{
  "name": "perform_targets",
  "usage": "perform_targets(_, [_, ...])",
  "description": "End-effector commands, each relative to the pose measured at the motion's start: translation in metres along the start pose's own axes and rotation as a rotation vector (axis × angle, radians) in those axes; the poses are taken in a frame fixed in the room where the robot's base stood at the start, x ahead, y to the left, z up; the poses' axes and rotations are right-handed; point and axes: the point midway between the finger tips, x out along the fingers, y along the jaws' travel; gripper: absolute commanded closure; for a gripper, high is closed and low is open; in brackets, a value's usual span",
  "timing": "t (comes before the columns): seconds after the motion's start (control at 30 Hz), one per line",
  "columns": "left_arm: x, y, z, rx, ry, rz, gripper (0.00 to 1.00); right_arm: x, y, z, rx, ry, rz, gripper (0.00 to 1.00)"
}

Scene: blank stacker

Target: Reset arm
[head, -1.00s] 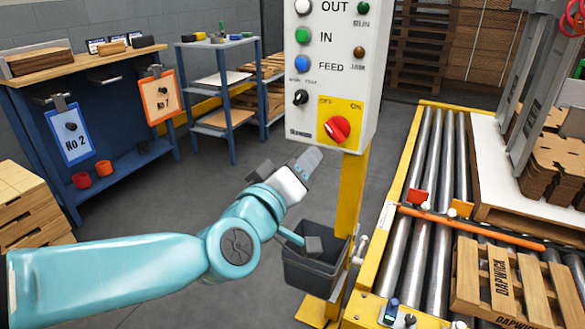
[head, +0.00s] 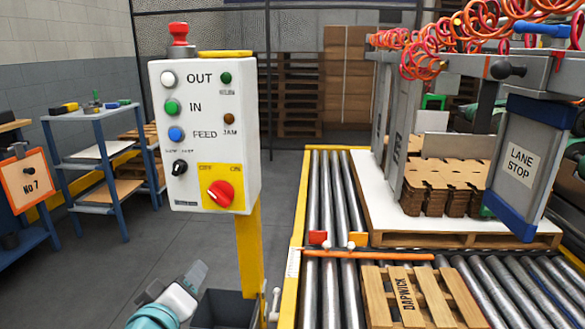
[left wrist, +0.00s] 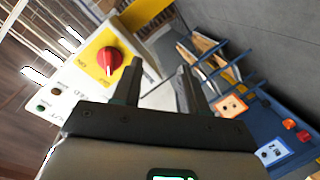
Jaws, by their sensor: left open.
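My left gripper (head: 184,284) is at the bottom of the head view, below the control box and apart from it. In the left wrist view its two fingers (left wrist: 158,88) stand apart with nothing between them. The white control box (head: 203,134) stands on a yellow post, with OUT, IN and FEED buttons and a red rotary switch (head: 221,194) on a yellow plate. The switch also shows in the left wrist view (left wrist: 110,60), to the left of the fingers. My right gripper is not in view.
A grey bin (head: 224,310) is at the post's foot. A LANE STOP panel (head: 522,165) hangs at right. Blue shelves (head: 105,160) stand left; grey floor lies between.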

Motion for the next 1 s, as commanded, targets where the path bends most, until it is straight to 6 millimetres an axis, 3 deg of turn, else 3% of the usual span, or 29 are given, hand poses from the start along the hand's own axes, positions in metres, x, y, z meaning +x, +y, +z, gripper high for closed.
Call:
perform_targets(0.03, [0.018, -0.031, 0.033, 0.024, -0.073, -0.073, 0.57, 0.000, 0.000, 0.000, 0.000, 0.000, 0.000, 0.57])
perform_targets(0.1, [0.032, -0.070, 0.076, 0.058, -0.173, -0.153, 0.57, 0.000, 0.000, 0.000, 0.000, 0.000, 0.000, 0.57])
perform_targets(0.23, [0.037, -0.141, 0.161, 0.116, -0.384, -0.277, 0.57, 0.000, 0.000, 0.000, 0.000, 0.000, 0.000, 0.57])
perform_targets(0.4, [0.005, -0.219, 0.266, 0.167, -0.683, -0.388, 0.57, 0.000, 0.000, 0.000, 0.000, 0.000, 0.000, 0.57])
perform_targets(0.5, [-0.025, -0.248, 0.314, 0.183, -0.840, -0.419, 0.57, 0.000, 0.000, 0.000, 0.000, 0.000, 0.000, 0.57])
perform_targets(0.7, [-0.091, -0.278, 0.386, 0.203, -1.121, -0.425, 0.57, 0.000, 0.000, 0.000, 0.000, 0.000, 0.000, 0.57])
perform_targets(0.8, [-0.128, -0.277, 0.412, 0.237, -1.271, -0.372, 0.57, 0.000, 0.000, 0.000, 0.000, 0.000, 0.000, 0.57])
perform_targets(0.83, [-0.138, -0.272, 0.413, 0.267, -1.320, -0.324, 0.57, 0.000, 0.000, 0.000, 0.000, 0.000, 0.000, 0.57])
perform_targets(0.9, [-0.141, -0.250, 0.388, 0.267, -1.311, -0.328, 0.57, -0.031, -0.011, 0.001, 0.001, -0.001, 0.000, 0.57])
perform_targets(1.0, [-0.146, -0.233, 0.369, 0.266, -1.309, -0.330, 0.57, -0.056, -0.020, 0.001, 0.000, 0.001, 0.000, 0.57])
